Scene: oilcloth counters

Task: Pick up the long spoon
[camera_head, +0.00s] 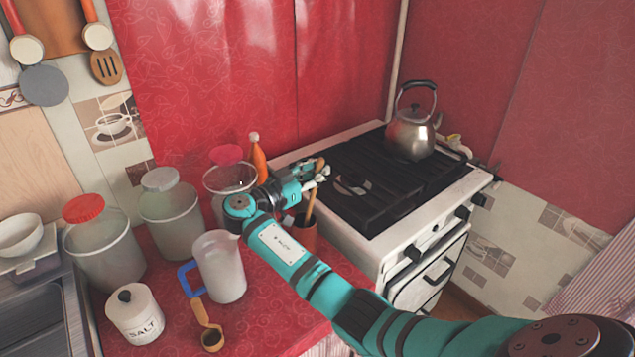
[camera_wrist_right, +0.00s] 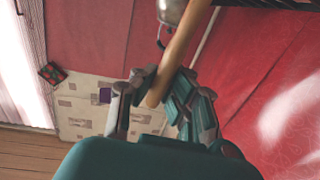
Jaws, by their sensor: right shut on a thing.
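The long spoon shows as a wooden stick (camera_head: 311,204) standing tilted, with its lower part at a reddish-brown pot (camera_head: 303,238) beside the stove. Its lower end is hidden. My right gripper (camera_head: 318,174) is shut around the stick near its upper end, above the pot. In the right wrist view the pale wooden stick (camera_wrist_right: 181,52) runs between the fingers of my right gripper (camera_wrist_right: 163,98). My left gripper is not in view.
A stove (camera_head: 375,185) with a metal kettle (camera_head: 411,134) stands right of the pot. An orange bottle (camera_head: 258,158), a clear jug (camera_head: 221,268), lidded jars (camera_head: 105,258) and a salt pot (camera_head: 135,315) crowd the red counter. A measuring scoop (camera_head: 206,322) lies near the front.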

